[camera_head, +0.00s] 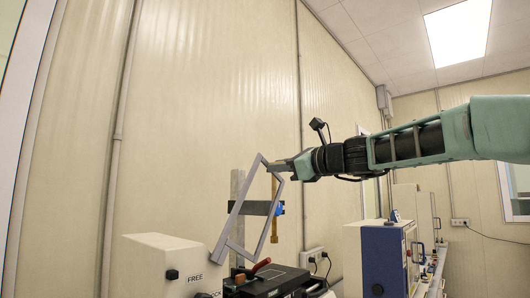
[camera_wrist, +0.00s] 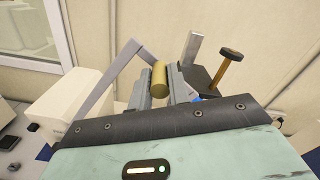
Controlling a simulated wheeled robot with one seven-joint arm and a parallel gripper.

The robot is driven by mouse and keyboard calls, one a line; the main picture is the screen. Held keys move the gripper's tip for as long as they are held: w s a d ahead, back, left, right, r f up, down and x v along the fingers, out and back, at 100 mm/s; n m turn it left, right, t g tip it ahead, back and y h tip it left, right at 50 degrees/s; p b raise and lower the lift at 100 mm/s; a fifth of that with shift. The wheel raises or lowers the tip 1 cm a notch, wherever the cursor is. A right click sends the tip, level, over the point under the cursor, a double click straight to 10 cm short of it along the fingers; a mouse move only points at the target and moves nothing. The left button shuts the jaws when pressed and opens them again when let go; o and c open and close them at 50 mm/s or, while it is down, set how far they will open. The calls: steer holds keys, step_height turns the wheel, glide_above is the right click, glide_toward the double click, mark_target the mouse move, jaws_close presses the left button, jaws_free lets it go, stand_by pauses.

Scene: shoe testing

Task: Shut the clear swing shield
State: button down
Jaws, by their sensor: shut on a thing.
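The clear swing shield (camera_head: 237,208) shows in the head view as a grey frame, raised and tilted above a black machine base (camera_head: 278,281). Its clear pane is hard to make out. In the wrist view, the grey frame (camera_wrist: 103,91) runs down to the left of the fingers. My gripper (camera_head: 277,166) is at the upper end of the frame. In the wrist view, its fingers (camera_wrist: 160,84) are shut on a brass-coloured cylinder (camera_wrist: 160,73), which looks like the shield's handle. The fingers hide part of where it joins the frame.
A white box marked FREE (camera_head: 165,262) stands left of the shield. A grey post (camera_head: 237,192) and a brass-coloured rod (camera_head: 275,212) stand close by. A red-handled part (camera_head: 261,266) lies low on the base. A blue and white machine (camera_head: 382,255) stands to the right.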

steer(key=w+d+f+m+b, duration=0.2)
steer(key=f+m, duration=0.2)
steer(key=f, duration=0.4)
steer(key=w+d+f+m+b, duration=0.2)
steer(key=f+m+b, duration=0.1)
steer(key=f, duration=0.4)
steer(key=w+d+f+m+b, duration=0.2)
steer(key=f+m, duration=0.3)
steer(key=f, duration=0.3)
steer(key=shift+w+f+b, duration=0.3)
steer(key=shift+w+b, duration=0.15)
steer(key=shift+a+f, duration=0.1)
steer(key=shift+f, duration=0.05)
steer(key=c, duration=1.3)
jaws_free()
steer(key=b+v, duration=0.5)
steer(key=v, duration=1.2)
steer(key=shift+s, duration=0.25)
